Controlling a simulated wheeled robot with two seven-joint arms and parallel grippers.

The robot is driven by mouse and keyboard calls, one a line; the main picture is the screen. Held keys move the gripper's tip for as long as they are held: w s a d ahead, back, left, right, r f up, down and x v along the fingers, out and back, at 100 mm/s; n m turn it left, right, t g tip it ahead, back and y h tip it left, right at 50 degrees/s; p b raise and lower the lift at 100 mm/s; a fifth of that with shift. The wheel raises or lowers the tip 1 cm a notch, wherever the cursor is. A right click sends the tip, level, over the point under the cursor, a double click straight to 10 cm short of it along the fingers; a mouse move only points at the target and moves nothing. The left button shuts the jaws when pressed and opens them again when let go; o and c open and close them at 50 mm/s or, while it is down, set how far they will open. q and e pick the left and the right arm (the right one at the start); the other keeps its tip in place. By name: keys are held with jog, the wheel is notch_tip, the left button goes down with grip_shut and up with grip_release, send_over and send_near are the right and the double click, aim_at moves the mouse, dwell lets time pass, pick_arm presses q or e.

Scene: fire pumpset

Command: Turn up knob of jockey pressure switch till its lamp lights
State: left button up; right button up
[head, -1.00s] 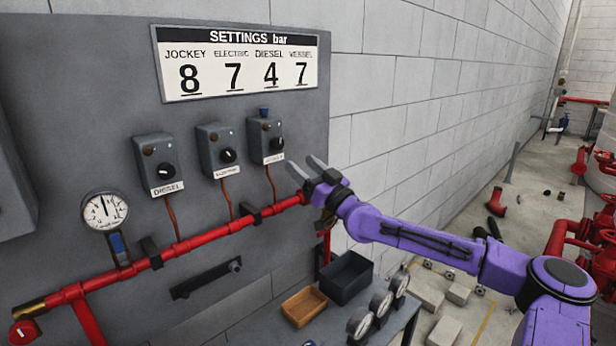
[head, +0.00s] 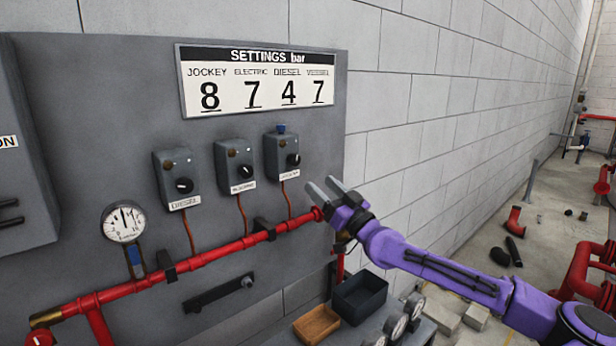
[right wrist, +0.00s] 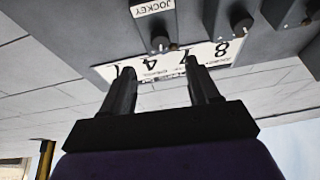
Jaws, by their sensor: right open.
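The jockey pressure switch (head: 283,156) is the rightmost of three grey boxes on the panel. A small brownish lamp sits above the knob and looks unlit. The right wrist view shows the box upside down, with the JOCKEY label (right wrist: 152,7) and knob (right wrist: 160,43). My right gripper (head: 322,183) is open and empty, to the right of and slightly below the knob, apart from it. In the right wrist view, the knob shows beyond the gap between my fingers (right wrist: 159,68). My left gripper is out of view.
The settings board (head: 262,80) reads JOCKEY 8. The electric (head: 235,165) and diesel (head: 178,178) switches are to the left. A red pipe (head: 210,258) crosses below the boxes. A round gauge (head: 124,222) is at left. A dark bin (head: 360,298) and brown tray (head: 316,325) stand below.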

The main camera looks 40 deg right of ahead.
aim_at(296, 163)
jog(key=p+x, duration=0.4)
jog(key=x, duration=0.6)
jog(key=shift+f+p, duration=0.15)
jog(key=shift+p, duration=0.15)
jog(key=shift+h, duration=0.4)
jog(key=shift+c, duration=0.2)
jog(key=c, duration=1)
jog(key=shift+a+f+m+b, duration=0.1)
jog(key=shift+f+m+b, duration=0.05)
jog(key=shift+m+b, duration=0.5)
jog(key=shift+h, duration=0.4)
